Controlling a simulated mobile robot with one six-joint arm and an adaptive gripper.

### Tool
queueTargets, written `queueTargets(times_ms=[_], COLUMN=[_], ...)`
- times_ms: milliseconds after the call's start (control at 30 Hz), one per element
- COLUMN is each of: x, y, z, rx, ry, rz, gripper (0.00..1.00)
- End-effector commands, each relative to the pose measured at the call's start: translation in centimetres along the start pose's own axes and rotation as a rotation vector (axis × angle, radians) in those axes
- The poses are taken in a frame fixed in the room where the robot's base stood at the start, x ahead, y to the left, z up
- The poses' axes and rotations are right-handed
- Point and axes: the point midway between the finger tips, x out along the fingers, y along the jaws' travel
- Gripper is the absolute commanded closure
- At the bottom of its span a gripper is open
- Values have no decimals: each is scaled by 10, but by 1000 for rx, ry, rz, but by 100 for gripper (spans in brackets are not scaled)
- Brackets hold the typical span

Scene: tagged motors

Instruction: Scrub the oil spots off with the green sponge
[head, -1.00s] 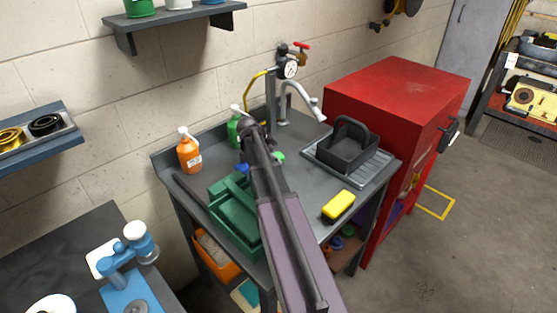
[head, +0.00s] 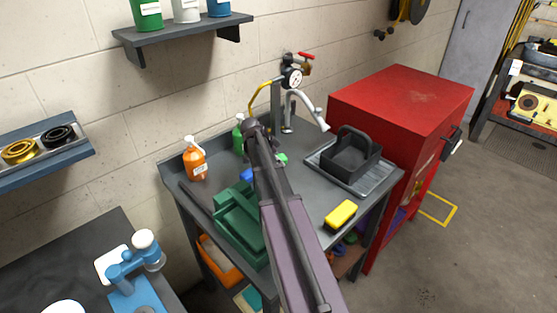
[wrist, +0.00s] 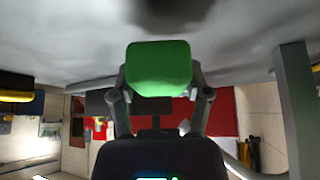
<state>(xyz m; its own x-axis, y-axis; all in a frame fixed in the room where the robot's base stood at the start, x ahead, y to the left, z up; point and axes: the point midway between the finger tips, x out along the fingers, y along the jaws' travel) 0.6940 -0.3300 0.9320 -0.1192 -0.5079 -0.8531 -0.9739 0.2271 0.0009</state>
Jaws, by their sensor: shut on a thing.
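The green sponge (wrist: 158,68) is between the two fingers of my gripper (wrist: 160,85) in the wrist view, and the fingers are shut on it. In the head view only a small bit of the green sponge (head: 281,159) shows beside my arm, over the back of the grey workbench (head: 310,200). A dark blurred patch (wrist: 172,12) lies on the grey surface close to the sponge in the wrist view; I cannot tell if it is oil or shadow. My arm hides much of the bench middle and most of the gripper in the head view.
A yellow sponge (head: 341,214) lies at the bench's front right. A black caddy (head: 352,158) stands on the ribbed drainer. An orange bottle (head: 195,160), a green bottle (head: 239,135) and a green box (head: 238,220) stand left of my arm. A tap (head: 306,108) rises behind; a red cabinet (head: 400,100) stands right.

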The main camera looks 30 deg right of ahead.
Motion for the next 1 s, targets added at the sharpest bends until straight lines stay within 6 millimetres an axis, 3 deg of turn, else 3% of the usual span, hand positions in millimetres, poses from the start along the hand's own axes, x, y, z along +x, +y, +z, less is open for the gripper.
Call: queueTargets(times_ms=[300, 1000], x=[-21, -32], y=[0, 1], z=[-13, -20], rx=[0, 0], ry=[1, 1], rz=[1, 1], gripper=[76, 76])
